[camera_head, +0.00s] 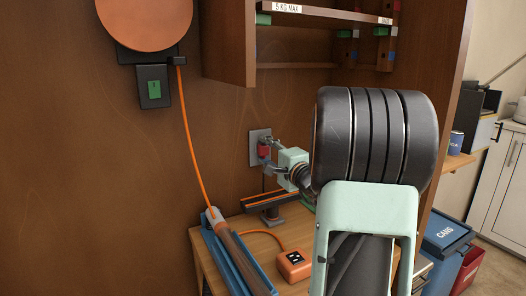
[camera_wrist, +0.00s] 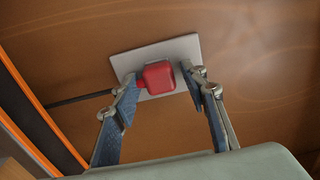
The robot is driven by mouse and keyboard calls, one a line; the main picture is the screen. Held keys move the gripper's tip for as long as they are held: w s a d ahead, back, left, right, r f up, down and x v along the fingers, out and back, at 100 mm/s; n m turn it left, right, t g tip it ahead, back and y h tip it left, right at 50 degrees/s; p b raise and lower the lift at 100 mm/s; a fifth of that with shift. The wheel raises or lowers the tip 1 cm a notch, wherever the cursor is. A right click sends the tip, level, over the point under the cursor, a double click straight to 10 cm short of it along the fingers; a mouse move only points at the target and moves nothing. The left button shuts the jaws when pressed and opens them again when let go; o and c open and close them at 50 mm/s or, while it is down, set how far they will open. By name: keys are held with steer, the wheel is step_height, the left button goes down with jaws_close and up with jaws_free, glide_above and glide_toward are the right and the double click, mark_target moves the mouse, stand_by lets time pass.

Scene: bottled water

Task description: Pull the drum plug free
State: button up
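A red plug (camera_wrist: 158,75) sits at a pale wall plate (camera_wrist: 183,48) on the brown wooden wall. In the head view the red plug (camera_head: 264,151) shows small against the plate (camera_head: 256,137), partly covered by my gripper. My gripper (camera_wrist: 160,78) has its two fingers on either side of the plug. The left finger overlaps or lies close to the plug's left edge; a gap shows between the plug and the right finger. A dark cord (camera_wrist: 80,98) runs left from behind the left finger. In the head view my gripper (camera_head: 268,149) reaches the plate from the right.
An orange drum (camera_head: 145,20) hangs upper left, with an orange cord (camera_head: 186,135) running down. A wooden table (camera_head: 262,245) below holds an orange socket block (camera_head: 294,265) and a blue-edged tool (camera_head: 238,262). A shelf (camera_head: 325,15) overhangs above. A black-and-orange bar (camera_wrist: 40,125) lies left of my gripper.

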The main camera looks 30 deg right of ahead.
jaws_close()
steer(key=shift+s+f, duration=0.1)
steer(key=shift+s, duration=0.05)
steer(key=shift+s+a+b, duration=0.2)
steer(key=shift+s+b, duration=1.5)
steer(key=shift+s, duration=1.15)
